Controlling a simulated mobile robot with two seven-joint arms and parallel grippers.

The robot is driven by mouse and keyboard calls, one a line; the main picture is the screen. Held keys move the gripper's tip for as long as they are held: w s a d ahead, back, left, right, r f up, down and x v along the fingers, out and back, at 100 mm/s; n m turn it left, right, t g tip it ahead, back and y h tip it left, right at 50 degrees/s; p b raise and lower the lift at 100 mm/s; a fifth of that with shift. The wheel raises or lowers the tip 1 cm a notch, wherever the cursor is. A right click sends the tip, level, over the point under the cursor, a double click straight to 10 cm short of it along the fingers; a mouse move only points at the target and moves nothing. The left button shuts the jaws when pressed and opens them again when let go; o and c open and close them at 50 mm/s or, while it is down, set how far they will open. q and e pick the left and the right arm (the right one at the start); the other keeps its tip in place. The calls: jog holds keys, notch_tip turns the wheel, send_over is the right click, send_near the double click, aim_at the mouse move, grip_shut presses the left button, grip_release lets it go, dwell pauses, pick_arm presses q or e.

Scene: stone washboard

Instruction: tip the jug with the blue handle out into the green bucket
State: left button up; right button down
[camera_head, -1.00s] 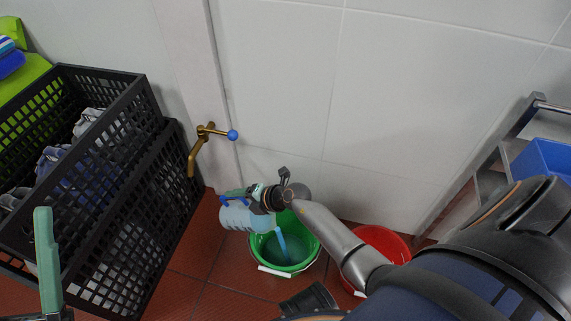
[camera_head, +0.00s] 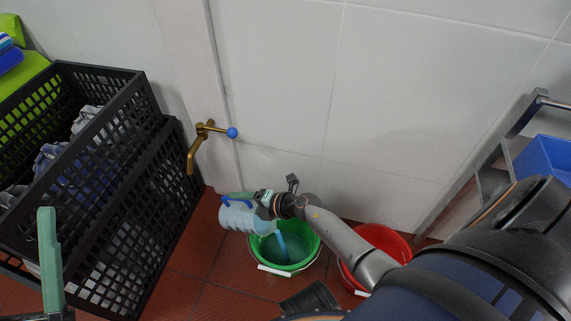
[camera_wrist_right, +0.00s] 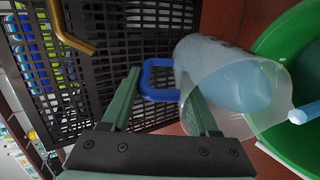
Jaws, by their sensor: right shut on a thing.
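The clear jug (camera_head: 243,217) with the blue handle (camera_wrist_right: 160,80) is tilted over the left rim of the green bucket (camera_head: 287,266). A stream of blue liquid runs from the jug into the bucket, where blue-green liquid lies. My right gripper (camera_head: 236,196) is shut on the jug's handle. The right wrist view shows the handle between its green fingers, the jug body (camera_wrist_right: 228,82) with blue liquid inside, and the bucket (camera_wrist_right: 283,55) at the right. My left gripper (camera_head: 48,262) shows only partly at the lower left edge; its jaw state cannot be seen.
A red bucket (camera_head: 378,247) stands right of the green one, partly behind my right arm. Black crates (camera_head: 150,215) with cloths stand at the left. A brass tap (camera_head: 198,146) with a blue knob is on the wall. A metal rack (camera_head: 494,184) holds a blue bin (camera_head: 548,160).

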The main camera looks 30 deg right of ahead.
jog(key=shift+d+f, duration=0.15)
jog(key=shift+s+t, duration=0.2)
jog(key=shift+t, duration=0.1)
jog(key=shift+s+d+f+t+y, duration=0.1)
jog(key=shift+s+d+t+y, duration=0.3)
jog(key=shift+s+t+y, duration=0.2)
jog(key=shift+s+d, duration=0.1)
jog(key=shift+s+d+r+t+y, duration=0.25)
jog(key=shift+s+d+t, duration=0.1)
jog(key=shift+s, duration=0.2)
jog(key=shift+s+d+r+t+y, duration=0.2)
jog(key=shift+s+d+t, duration=0.15)
jog(key=shift+s, duration=0.25)
jog(key=shift+s+d+r+t+y, duration=0.2)
jog(key=shift+s+d+t+y, duration=0.15)
jog(key=shift+s, duration=0.2)
jog(key=w+a, duration=0.1)
jog(key=w+g+h, duration=0.1)
jog(key=w+a+f+g, duration=0.1)
jog(key=w, duration=0.1)
jog(key=shift+a+f+h, duration=0.1)
jog(key=shift+a+h, duration=0.2)
jog(key=shift+h, duration=0.1)
jog(key=shift+w+a+g, duration=0.15)
jog(key=shift+w+g, duration=0.1)
jog(key=shift+g, duration=0.3)
jog(key=shift+w+a+h, duration=0.15)
jog(key=shift+w+h, duration=0.05)
jog(key=shift+h, duration=0.1)
